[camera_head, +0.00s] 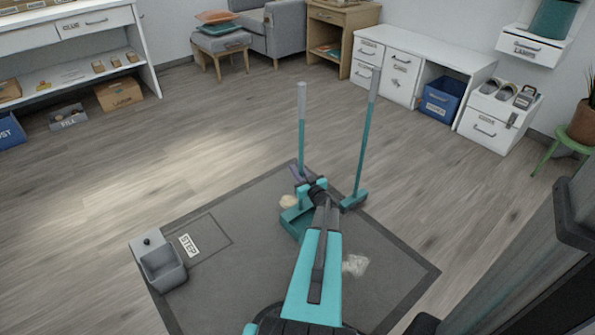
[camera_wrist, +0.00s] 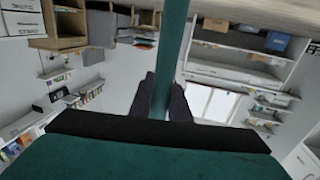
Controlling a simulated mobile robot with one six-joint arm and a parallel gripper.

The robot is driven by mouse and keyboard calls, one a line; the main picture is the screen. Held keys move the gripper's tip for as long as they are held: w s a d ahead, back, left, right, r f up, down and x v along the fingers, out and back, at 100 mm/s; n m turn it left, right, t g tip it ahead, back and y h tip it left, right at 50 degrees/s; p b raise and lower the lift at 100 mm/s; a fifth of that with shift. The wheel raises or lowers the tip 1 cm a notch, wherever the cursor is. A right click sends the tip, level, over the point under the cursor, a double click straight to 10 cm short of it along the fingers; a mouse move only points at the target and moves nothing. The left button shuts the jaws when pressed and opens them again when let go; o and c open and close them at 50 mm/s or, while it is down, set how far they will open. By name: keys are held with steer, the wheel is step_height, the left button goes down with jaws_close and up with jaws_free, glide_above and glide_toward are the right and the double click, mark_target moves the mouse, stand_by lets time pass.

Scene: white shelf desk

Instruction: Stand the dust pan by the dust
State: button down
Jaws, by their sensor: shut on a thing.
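The teal dust pan (camera_head: 291,222) is on the dark mat, its long grey-topped handle (camera_head: 301,135) upright. My gripper (camera_head: 298,174) is shut on the lower part of that handle. In the wrist view my gripper (camera_wrist: 163,100) has its dark fingers on both sides of the teal handle (camera_wrist: 174,45), with the dust pan's broad teal body (camera_wrist: 150,160) and black edge filling the bottom. A small beige clump (camera_head: 288,202), perhaps dust, lies right beside the pan. A pale, whitish heap (camera_head: 355,265) lies on the mat to the lower right. My arm hides part of the pan.
A teal broom (camera_head: 353,200) stands upright just right of my gripper, close to it. A grey bin (camera_head: 165,272) stands at the mat's left edge near a STEP label (camera_head: 189,245). The wooden floor beyond the mat (camera_head: 390,265) is largely clear; furniture lines the walls.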

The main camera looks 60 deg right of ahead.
steer(key=c, duration=1.7)
jaws_free()
steer(key=shift+f, duration=0.1)
steer(key=shift+o, duration=0.2)
steer(key=p+v, duration=0.3)
steer(key=v, duration=0.9)
